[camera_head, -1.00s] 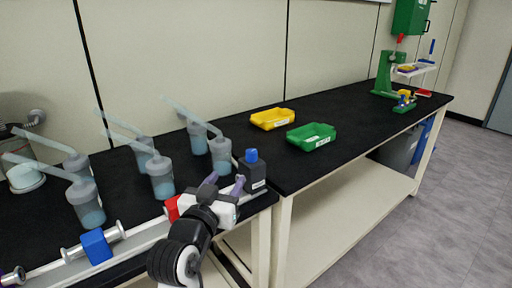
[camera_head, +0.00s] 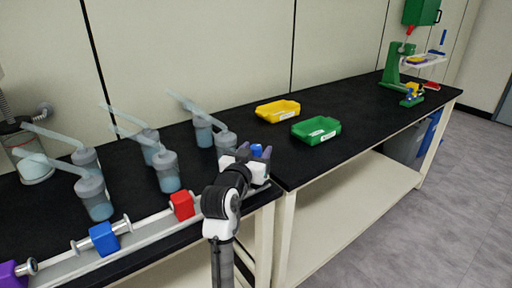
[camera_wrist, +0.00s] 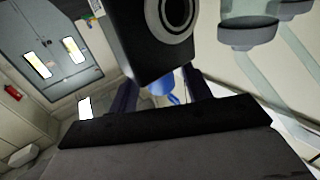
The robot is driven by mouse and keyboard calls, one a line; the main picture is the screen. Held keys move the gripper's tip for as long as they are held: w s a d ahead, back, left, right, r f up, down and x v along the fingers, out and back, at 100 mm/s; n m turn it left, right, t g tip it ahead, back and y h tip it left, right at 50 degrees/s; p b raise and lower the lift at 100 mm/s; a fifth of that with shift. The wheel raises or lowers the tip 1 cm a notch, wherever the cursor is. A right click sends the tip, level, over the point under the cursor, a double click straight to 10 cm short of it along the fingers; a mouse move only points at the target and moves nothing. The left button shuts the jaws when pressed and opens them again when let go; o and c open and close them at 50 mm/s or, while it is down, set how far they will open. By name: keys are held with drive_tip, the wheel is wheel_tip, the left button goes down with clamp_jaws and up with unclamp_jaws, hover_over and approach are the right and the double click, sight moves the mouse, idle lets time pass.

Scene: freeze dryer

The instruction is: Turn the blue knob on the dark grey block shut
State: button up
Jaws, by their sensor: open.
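The dark grey block (camera_wrist: 138,42) fills the top middle of the wrist view, with a pale ring-shaped port on its face. Its blue knob (camera_wrist: 163,86) shows below it, between the two dark fingers of my gripper (camera_wrist: 161,92). In the head view the blue knob (camera_head: 257,150) shows between the purplish fingertips of my gripper (camera_head: 254,152), at the bench's front edge. Most of the block is hidden behind my gripper there. The jaws are open around the knob, and I cannot tell whether either finger touches it.
A red block (camera_head: 182,205), a blue block (camera_head: 103,238) and a purple block (camera_head: 12,274) sit along a pale pipe to the left. Several grey flasks with slanted tubes stand behind. A yellow bin (camera_head: 278,111) and a green bin (camera_head: 316,130) lie on the bench.

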drive_tip(key=shift+w+d, duration=0.15)
drive_tip(key=shift+w, duration=0.25)
drive_tip(key=shift+c, duration=0.3)
drive_tip(key=c, duration=0.9)
